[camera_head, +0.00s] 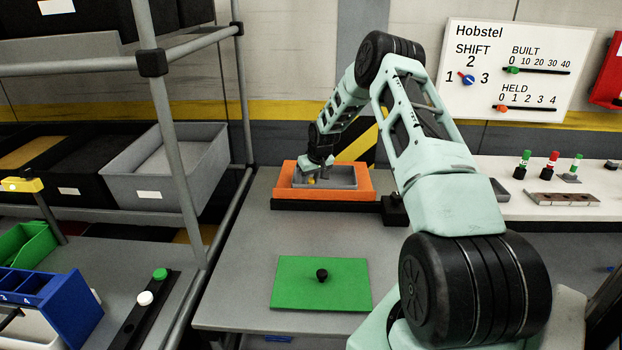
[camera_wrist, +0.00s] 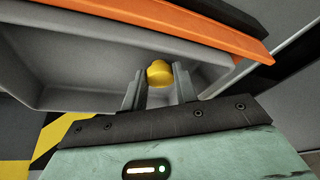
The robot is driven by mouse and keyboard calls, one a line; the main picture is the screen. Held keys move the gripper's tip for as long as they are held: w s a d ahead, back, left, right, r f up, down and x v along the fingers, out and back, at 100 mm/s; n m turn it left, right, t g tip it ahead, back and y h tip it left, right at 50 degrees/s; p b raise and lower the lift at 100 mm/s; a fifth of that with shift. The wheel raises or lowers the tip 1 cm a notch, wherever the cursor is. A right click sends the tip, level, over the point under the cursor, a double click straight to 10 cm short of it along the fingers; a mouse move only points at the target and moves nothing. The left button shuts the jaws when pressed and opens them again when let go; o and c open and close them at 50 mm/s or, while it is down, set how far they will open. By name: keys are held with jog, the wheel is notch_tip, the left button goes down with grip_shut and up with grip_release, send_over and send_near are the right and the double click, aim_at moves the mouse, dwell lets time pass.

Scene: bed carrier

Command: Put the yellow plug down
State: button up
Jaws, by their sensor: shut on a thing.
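The yellow plug (camera_wrist: 159,73) is between the fingertips of my gripper (camera_wrist: 160,85) in the wrist view. My gripper is shut on it. In the head view my gripper (camera_head: 314,172) reaches down at the left part of a grey tray (camera_head: 345,184). The plug shows there only as a small yellow spot (camera_head: 311,181). The tray sits in an orange frame (camera_head: 340,198) at the back of the grey table. In the wrist view the grey tray (camera_wrist: 80,60) lies beyond the fingers. I cannot tell whether the plug touches the tray floor.
A green mat (camera_head: 298,298) with a black knob (camera_head: 322,275) lies at the table's front. Grey shelf posts (camera_head: 178,160) stand at the left, with a grey bin (camera_head: 165,180) behind. A white surface at the right holds several small coloured parts. Bare table lies around the mat.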

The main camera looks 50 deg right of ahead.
jog(key=shift+f, duration=0.1)
jog(key=o, duration=1)
jog(key=shift+o, duration=0.2)
jog(key=shift+s+r, duration=0.1)
jog(key=shift+r, duration=0.45)
jog(key=b+v, duration=0.2)
jog(key=v, duration=0.9)
